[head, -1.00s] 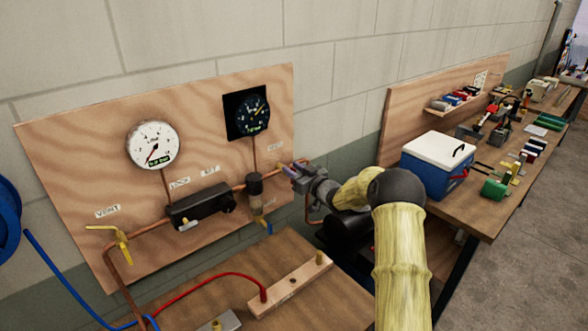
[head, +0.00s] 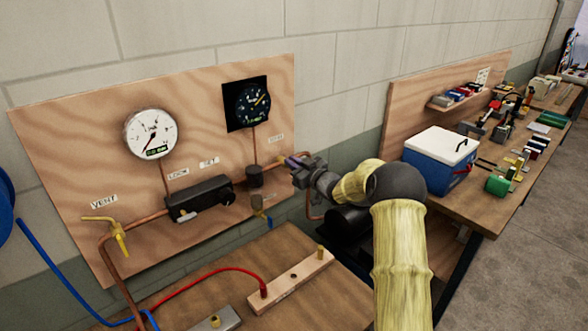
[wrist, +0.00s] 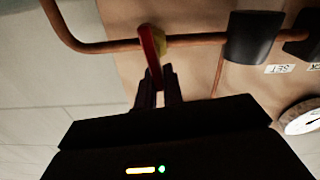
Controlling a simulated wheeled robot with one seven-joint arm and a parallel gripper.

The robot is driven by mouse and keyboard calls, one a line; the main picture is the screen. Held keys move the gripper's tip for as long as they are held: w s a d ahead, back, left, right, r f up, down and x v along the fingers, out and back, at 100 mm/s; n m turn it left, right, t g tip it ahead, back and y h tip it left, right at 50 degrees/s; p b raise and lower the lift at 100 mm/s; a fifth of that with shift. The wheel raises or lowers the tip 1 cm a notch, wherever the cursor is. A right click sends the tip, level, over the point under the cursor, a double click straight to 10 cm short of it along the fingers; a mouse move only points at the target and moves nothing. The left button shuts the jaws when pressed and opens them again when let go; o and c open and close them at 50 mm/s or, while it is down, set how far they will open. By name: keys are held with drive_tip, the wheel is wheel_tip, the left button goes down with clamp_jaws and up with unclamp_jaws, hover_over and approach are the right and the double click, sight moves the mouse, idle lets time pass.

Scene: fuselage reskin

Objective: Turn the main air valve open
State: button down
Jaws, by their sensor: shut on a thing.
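The main air valve is at the right end of the copper pipe on the wooden panel, mostly covered by my gripper in the head view. The wrist view shows its red lever (wrist: 150,45) and yellow body (wrist: 161,41) on the pipe (wrist: 100,47). The lever appears to cross the pipe's line rather than lie along it. My gripper (head: 289,163) reaches the valve from the right. Its two dark fingers (wrist: 158,76) are shut on the near end of the lever. The exact contact is dark and hard to see.
The panel (head: 60,160) carries a white gauge (head: 150,134), a dark gauge (head: 253,103), a black block (head: 198,198) and a yellow vent valve (head: 118,235). A bench (head: 270,250) with a red hose (head: 215,271) stands below. A blue cooler (head: 428,172) sits right of my arm.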

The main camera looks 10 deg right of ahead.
drive_tip(key=n+b, duration=0.4)
drive_tip(key=b, duration=0.2)
drive_tip(key=a+f+n+b, duration=0.1)
drive_tip(key=n+b, duration=0.4)
drive_tip(key=b, duration=0.2)
drive_tip(key=s+a+f+n+b, duration=0.1)
drive_tip(key=n+b, duration=0.3)
drive_tip(key=b, duration=0.3)
drive_tip(key=shift+s+f+n, duration=0.1)
drive_tip(key=shift+f+n, duration=0.15)
drive_tip(key=shift+n, duration=0.05)
drive_tip(key=n+b, duration=0.2)
drive_tip(key=b, duration=0.1)
drive_tip(key=shift+f+n, duration=0.2)
drive_tip(key=shift+n, duration=0.2)
drive_tip(key=shift+a, duration=0.1)
drive_tip(key=c, duration=1.5)
unclamp_jaws()
drive_tip(key=shift+s, duration=0.1)
